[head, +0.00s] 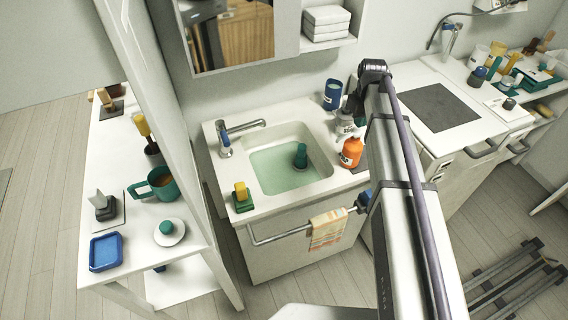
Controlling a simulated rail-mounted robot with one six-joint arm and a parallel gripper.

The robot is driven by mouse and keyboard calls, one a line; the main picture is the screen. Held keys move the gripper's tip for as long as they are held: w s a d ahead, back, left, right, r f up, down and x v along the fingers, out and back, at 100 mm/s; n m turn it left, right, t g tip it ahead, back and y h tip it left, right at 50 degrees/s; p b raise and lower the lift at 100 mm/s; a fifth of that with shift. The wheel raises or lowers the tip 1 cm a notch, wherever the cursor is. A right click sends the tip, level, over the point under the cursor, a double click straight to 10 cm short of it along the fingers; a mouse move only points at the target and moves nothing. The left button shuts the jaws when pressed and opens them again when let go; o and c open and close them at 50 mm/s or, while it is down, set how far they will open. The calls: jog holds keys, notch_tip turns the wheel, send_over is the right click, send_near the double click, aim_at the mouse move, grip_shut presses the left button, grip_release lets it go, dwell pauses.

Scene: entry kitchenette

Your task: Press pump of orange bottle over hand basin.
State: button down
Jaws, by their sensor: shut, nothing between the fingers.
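The orange bottle (351,153) stands upright on the counter at the right of the hand basin, near the front. Its top is partly hidden by my gripper (345,130). My gripper points down just above and behind the bottle in the picture, with its fingers shut and empty. I cannot tell whether it touches the pump. The white hand basin (321,151) holds greenish water, and a dark green object (300,155) stands in it.
A blue container (332,94) stands behind my gripper. A faucet (238,130) is at the basin's left. A yellow and green item (242,196) sits at the front left corner. A striped towel (328,229) hangs on the front rail. A cluttered white shelf (120,165) is at left.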

aim_at(357, 130)
jog(key=shift+f, duration=0.15)
jog(key=shift+f+b, duration=1.85)
jog(key=shift+b, duration=0.15)
jog(key=shift+r, duration=0.2)
jog(key=shift+r+p, duration=1.8)
jog(key=shift+p, duration=0.2)
notch_tip(357, 130, up, 6)
jog(key=p, duration=0.6)
